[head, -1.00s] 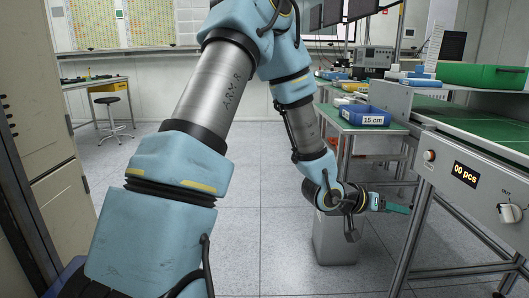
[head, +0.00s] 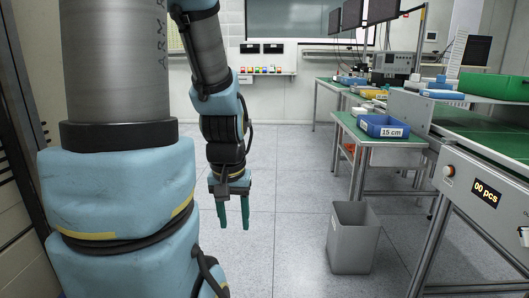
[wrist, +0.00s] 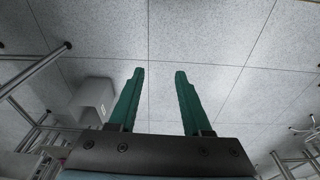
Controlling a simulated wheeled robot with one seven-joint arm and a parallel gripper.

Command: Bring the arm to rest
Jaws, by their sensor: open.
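My arm hangs down at the left of the head view, with my gripper (head: 233,212) at its end, pointing at the floor. The gripper's two green fingers are apart, with nothing between them. In the wrist view my gripper (wrist: 158,75) is also open and empty, with bare grey floor tiles beyond the fingertips. It is clear of the bench and the bin.
A grey bin (head: 352,240) stands on the floor to the right of my gripper. Behind it is a green-topped table (head: 350,122) with a blue "15 cm" box (head: 383,127). A workbench with a counter display (head: 485,193) is at the right. The middle floor (head: 290,190) is clear.

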